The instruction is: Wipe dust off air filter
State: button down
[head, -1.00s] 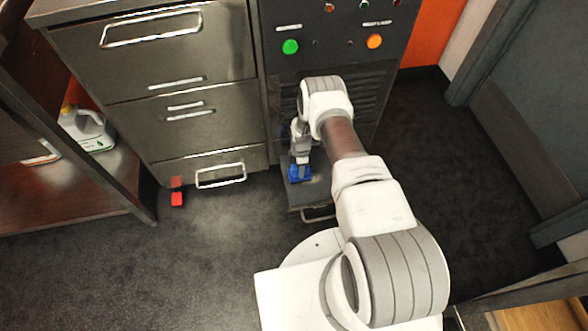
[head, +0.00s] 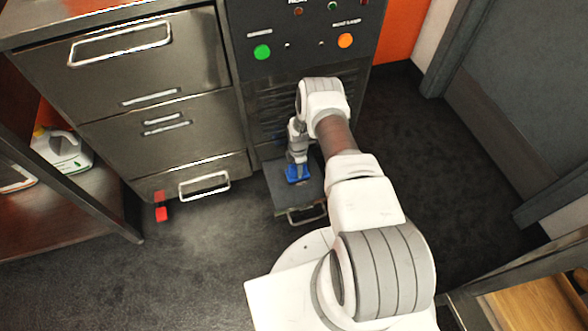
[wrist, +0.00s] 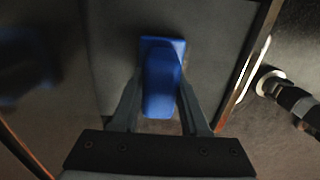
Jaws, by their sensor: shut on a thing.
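My gripper (head: 298,165) points down and is shut on a blue tool (head: 297,174), which looks like a brush or wiper. In the wrist view the blue tool (wrist: 162,78) sits between my two fingers. The tool is over a flat grey panel (head: 281,196), the pulled-out air filter at the base of the dark machine, with a metal handle (head: 307,214) at its front. The panel also fills the middle of the wrist view (wrist: 215,45). I cannot tell how firmly the tool touches the panel, and no dust stands out clearly on it.
A steel drawer cabinet (head: 165,125) stands left of the machine (head: 290,65). A shelf with a white jug (head: 62,150) is at far left. Dark floor is clear right of my arm (head: 420,165).

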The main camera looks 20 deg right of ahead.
aim_at(306, 167)
jog(key=shift+d+f, duration=0.1)
jog(key=shift+d, duration=1.2)
jog(key=shift+s+a+f, duration=0.1)
jog(key=shift+s+a, duration=0.05)
jog(key=shift+a, duration=5.65)
jog(key=shift+s+d+f, duration=0.1)
jog(key=shift+d, duration=1.15)
jog(key=shift+d+f, duration=0.1)
jog(key=shift+d, duration=1.1)
jog(key=shift+d+r, duration=0.15)
jog(key=shift+d, duration=1.65)
jog(key=shift+d+r, duration=0.1)
jog(key=shift+d, duration=1.65)
jog(key=shift+a+r, duration=0.1)
jog(key=shift+r, duration=0.05)
